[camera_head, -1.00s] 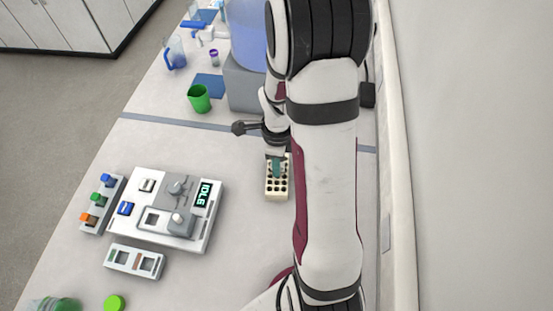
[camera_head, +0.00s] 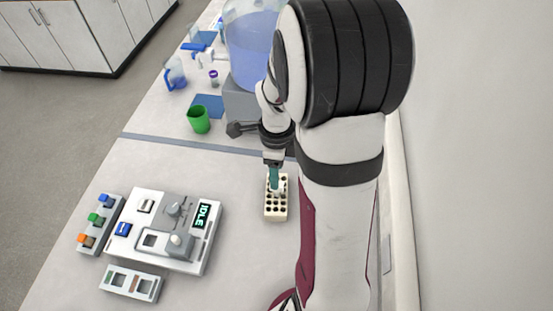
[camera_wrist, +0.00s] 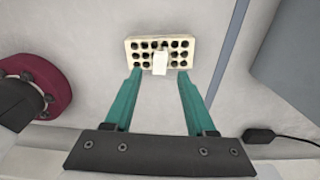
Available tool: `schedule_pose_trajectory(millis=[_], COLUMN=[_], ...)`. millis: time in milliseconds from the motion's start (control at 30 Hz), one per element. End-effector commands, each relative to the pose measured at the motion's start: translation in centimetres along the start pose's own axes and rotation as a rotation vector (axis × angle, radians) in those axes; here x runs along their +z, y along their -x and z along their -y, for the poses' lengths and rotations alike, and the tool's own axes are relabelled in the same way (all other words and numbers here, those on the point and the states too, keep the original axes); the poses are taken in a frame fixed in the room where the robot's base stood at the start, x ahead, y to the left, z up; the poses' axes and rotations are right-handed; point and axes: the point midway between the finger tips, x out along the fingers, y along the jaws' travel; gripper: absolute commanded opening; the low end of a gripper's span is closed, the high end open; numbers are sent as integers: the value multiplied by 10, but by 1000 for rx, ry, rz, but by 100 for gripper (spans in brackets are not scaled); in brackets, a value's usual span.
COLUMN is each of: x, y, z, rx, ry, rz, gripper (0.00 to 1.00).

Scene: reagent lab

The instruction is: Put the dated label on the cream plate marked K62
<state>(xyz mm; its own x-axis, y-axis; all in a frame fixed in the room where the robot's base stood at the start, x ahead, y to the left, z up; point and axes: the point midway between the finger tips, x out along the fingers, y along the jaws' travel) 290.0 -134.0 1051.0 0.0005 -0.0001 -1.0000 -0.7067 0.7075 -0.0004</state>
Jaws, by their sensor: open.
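The cream plate (camera_head: 276,209) is a small block with rows of dark round holes, lying on the bench; it also shows in the wrist view (camera_wrist: 131,42). No K62 marking is readable. A small blank white piece (camera_wrist: 160,63) rests at the middle of the plate's near side in the wrist view, partly over the holes. It may be the label; no date is readable. My gripper (camera_wrist: 159,76) has two teal fingers, apart on either side of the white piece, with nothing visible gripped. In the head view my gripper (camera_head: 275,186) is at the plate's far end.
A grey device reading IDLE (camera_head: 203,215) stands left of the plate. Left of it is a strip with coloured knobs (camera_head: 96,218); a small two-window box (camera_head: 131,283) lies in front. A green cup (camera_head: 199,120) and a blue-filled vessel (camera_head: 250,45) stand farther back.

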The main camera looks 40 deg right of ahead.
Motion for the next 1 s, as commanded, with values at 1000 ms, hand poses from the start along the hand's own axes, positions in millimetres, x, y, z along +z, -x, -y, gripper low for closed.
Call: schedule_pose_trajectory(millis=[1000], x=[5], y=[108], z=[-234], rx=[-1], ry=[1873], rz=[188], gripper=[56])
